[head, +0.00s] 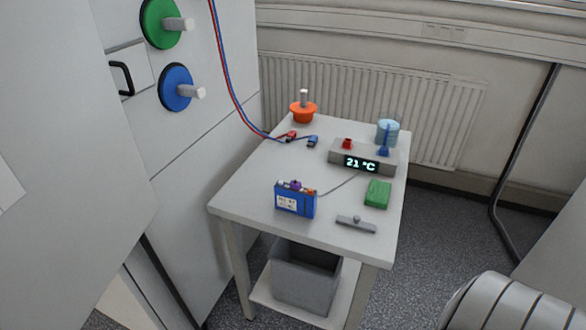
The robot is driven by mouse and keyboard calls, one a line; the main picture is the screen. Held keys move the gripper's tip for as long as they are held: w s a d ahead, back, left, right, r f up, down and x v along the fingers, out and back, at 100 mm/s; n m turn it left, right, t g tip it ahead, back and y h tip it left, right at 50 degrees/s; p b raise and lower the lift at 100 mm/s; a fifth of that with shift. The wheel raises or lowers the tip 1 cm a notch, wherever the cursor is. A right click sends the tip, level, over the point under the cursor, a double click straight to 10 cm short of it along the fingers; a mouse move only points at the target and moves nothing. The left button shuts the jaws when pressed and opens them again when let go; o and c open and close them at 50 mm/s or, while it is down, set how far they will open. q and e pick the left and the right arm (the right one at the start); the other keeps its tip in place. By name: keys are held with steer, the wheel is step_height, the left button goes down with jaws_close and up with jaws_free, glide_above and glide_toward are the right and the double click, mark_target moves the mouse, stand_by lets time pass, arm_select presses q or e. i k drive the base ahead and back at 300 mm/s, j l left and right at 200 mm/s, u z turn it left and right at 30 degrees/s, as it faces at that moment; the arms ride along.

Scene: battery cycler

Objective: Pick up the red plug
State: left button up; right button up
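The red plug (291,134) lies on the far left part of the white table (262,174), at the end of a red cable. The blue plug (312,141) lies just to its right, at the end of a blue cable. Both cables (225,72) hang down from above along the cabinet. Neither of my grippers shows in the head view. Nothing touches the red plug apart from its cable.
A blue battery pack (295,199) stands near the front edge. A grey box with a 21 °C display (362,157), a green block (377,194), a grey bar (356,224), an orange knobbed object (303,111) and a light-blue container (387,131) share the table. The cabinet (185,190) is close on the left.

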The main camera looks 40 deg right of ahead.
mark_target(292, 134)
steer(key=z, duration=1.55)
steer(key=i+l+u, duration=0.4)
steer(key=l, duration=0.25)
steer(key=i+l+u, duration=0.2)
steer(key=l, duration=0.2)
steer(key=i+l+u, duration=0.2)
steer(key=l, duration=0.2)
steer(key=l+u, duration=0.2)
steer(key=l, duration=0.2)
steer(key=i+l+u, duration=0.2)
steer(key=l, duration=0.25)
steer(key=l+u, duration=0.25)
steer(key=l, duration=0.2)
steer(key=i+l+u, duration=0.25)
steer(key=l+u, duration=0.15)
steer(key=l, duration=0.5)
steer(key=i+l+u, duration=0.15)
steer(key=l+u, duration=0.25)
steer(key=l, duration=0.5)
steer(key=l+u, duration=0.4)
steer(key=l, duration=0.55)
steer(key=i+l+u, duration=0.15)
steer(key=l+u, duration=0.3)
steer(key=l, duration=0.5)
steer(key=l+u, duration=0.5)
steer(key=l, duration=0.45)
